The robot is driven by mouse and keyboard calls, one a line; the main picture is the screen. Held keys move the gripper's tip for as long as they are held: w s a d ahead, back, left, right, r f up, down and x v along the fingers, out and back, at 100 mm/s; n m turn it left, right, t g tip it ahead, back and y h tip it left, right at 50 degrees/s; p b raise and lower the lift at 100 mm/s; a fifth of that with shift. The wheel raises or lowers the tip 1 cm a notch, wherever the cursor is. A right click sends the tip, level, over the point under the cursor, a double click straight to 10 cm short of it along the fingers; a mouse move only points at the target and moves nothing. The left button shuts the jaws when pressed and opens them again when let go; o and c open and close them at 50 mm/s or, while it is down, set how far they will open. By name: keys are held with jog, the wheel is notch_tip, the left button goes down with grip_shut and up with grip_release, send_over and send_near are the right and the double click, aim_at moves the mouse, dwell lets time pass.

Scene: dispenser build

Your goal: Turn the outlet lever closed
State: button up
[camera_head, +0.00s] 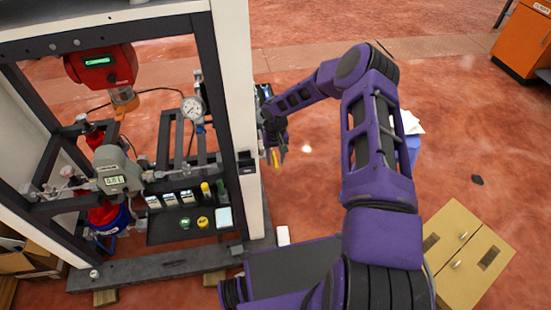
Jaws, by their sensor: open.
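The dispenser build stands at the left: a dark metal frame with a white upright post (238,110). A red unit with a green display (103,62) hangs in it, with an amber and orange outlet piece (124,99) below. A grey metering unit (115,170) with a small display sits lower, with metal fittings on both sides. I cannot tell for sure which small part is the outlet lever, or how it is turned. My gripper (277,158) is open, just right of the white post and apart from the red and grey units.
A round gauge (193,108) stands inside the frame. A dark tray (165,233) holds several small bottles and boxes. Reddish floor lies open behind my arm.

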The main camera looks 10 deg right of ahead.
grip_shut()
dwell(1.4)
